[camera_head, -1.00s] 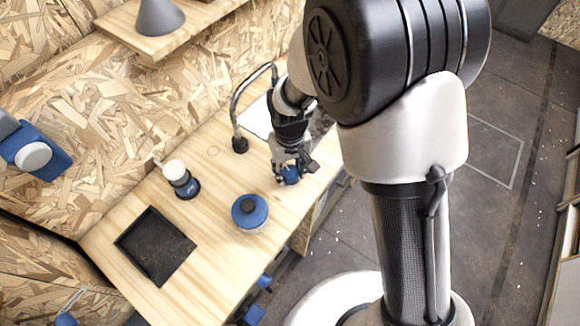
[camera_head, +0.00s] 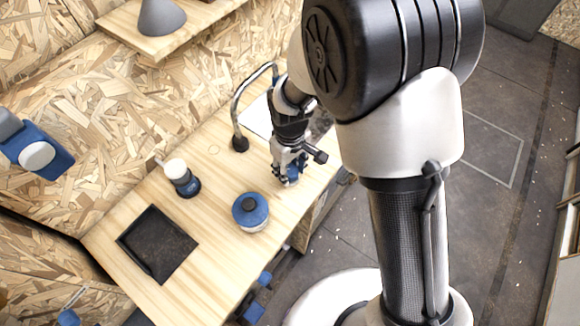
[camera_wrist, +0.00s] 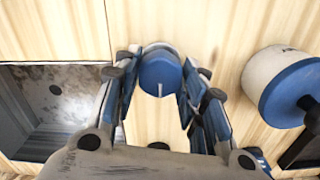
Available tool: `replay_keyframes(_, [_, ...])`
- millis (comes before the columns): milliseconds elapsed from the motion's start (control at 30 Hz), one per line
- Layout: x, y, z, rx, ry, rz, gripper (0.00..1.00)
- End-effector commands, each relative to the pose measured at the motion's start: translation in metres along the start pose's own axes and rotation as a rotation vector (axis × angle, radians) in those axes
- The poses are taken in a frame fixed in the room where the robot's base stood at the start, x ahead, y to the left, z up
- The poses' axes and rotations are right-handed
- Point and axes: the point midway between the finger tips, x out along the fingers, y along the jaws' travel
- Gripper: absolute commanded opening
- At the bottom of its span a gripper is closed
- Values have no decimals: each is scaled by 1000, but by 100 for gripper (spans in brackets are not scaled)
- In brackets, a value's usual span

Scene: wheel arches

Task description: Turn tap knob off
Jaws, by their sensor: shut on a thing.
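The tap knob (camera_wrist: 158,72) is a round blue cap with a white line on its face, standing on the wooden counter. In the head view, a bit of blue (camera_head: 292,173) shows between the fingers, with the rest of the knob hidden. My gripper (camera_head: 289,176) points down at the counter in front of the tap spout (camera_head: 236,108). In the wrist view, the fingers of my gripper (camera_wrist: 160,80) lie on either side of the knob and are shut on it. The sink basin (camera_wrist: 70,100) shows on the left of the wrist view.
A blue-lidded pot (camera_head: 250,211) stands left of my gripper, and close on the right in the wrist view. A white-topped bottle (camera_head: 181,178) and a dark square recess (camera_head: 157,244) are farther left. A shelf with a grey cone (camera_head: 160,17) hangs above.

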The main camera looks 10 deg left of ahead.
Motion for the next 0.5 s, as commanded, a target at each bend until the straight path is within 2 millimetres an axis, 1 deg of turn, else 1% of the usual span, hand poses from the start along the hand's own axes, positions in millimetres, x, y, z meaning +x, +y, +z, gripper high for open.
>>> replay_keyframes(133, [0, 0, 0, -3, 0, 1, 15])
replay_keyframes(167, [0, 0, 0, -3, 0, 1, 39])
replay_keyframes(433, [0, 0, 0, -1, 0, 1, 57])
replay_keyframes(500, [0, 0, 0, -1, 0, 0, 59])
